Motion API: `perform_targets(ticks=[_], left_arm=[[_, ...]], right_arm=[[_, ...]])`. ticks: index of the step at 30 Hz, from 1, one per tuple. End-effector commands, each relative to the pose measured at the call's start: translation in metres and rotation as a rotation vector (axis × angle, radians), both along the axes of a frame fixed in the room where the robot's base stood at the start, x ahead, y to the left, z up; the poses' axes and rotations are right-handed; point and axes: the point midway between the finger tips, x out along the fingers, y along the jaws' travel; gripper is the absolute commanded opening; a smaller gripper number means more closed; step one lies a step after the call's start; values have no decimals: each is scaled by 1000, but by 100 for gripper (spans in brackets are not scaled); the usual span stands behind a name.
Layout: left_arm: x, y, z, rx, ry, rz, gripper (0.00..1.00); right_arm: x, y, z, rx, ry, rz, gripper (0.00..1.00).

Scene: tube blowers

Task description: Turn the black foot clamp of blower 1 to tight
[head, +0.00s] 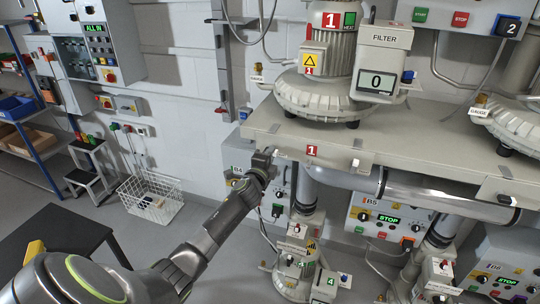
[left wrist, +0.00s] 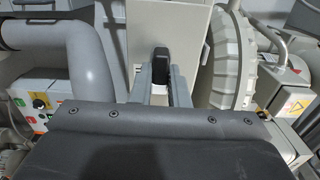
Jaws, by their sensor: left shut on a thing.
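Blower 1 (head: 318,92), a grey-beige ribbed machine with a red 1 label, stands on a beige shelf (head: 410,138). My left gripper (head: 264,160) is at the front left edge of that shelf, below blower 1. In the left wrist view, my left gripper (left wrist: 162,82) has its two grey fingers shut on a black upright piece (left wrist: 161,60), which looks like the black foot clamp. The fingers hide its lower part, and I cannot read its tight or loose position. In the head view the clamp cannot be told apart from the dark gripper. My right gripper is not in view.
A grey filter box (head: 381,62) stands right of blower 1. A thick silver pipe (head: 440,193) runs under the shelf, near control boxes such as B5 (head: 385,220). A white wire basket (head: 150,197) and a black table (head: 62,240) are at the left.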

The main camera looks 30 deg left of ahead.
Motion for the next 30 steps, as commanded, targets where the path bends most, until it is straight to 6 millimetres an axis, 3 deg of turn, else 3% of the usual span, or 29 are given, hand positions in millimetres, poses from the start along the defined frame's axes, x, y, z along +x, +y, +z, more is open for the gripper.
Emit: perform_targets(ticks=[6,7,12,23,30], left_arm=[[0,0,-1,3,2,0,0],[0,0,-1,3,2,0,17],[0,0,-1,1,1,1,36],[-4,-1,-1,0,1,1,36],[-33,-8,-2,-3,2,0,36]], right_arm=[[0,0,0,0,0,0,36],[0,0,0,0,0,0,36],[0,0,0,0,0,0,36],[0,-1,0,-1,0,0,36],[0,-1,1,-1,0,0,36]])
